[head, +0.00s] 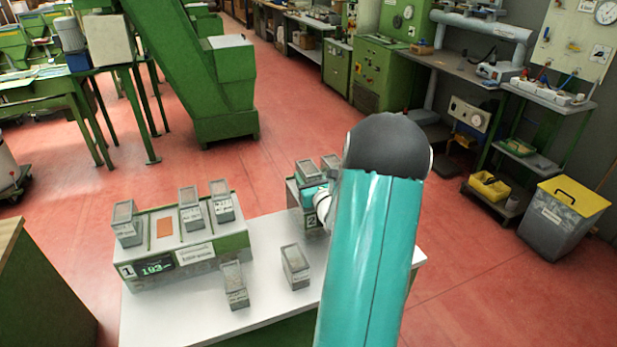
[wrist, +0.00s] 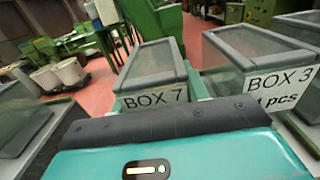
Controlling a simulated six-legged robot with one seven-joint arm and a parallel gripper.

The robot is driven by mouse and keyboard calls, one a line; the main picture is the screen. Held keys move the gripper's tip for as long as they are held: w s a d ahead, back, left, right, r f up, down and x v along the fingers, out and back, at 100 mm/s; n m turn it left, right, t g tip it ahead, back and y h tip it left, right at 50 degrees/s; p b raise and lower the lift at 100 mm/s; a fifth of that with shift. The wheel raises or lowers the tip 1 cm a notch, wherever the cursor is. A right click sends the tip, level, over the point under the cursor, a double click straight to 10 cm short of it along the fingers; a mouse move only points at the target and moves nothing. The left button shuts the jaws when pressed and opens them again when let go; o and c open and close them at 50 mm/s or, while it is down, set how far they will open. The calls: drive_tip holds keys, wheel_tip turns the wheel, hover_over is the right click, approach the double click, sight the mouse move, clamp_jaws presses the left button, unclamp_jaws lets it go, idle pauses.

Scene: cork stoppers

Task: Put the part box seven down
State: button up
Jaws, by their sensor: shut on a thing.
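Box 7 (wrist: 150,68), a grey box with a clear sloped lid and a "BOX 7" label, is straight ahead of my gripper (wrist: 157,97) in the wrist view. My gripper is shut on it; teal finger parts show at both sides of its label. In the head view my teal gripper (head: 313,194) is partly hidden by my arm, at the number 2 stand (head: 293,196) on the right of the white table (head: 185,318). Whether box 7 rests on the stand or is held just above it cannot be told.
Box 3 (wrist: 262,60) is close on the right of box 7; another box (wrist: 22,125) is at left. The number 1 stand (head: 205,255) reads 193 and bears three boxes, with a bare orange pad (head: 165,227). Two boxes (head: 235,286) (head: 295,267) stand on the table.

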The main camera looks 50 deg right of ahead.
drive_tip(key=shift+f, duration=0.1)
drive_tip(key=o, duration=1)
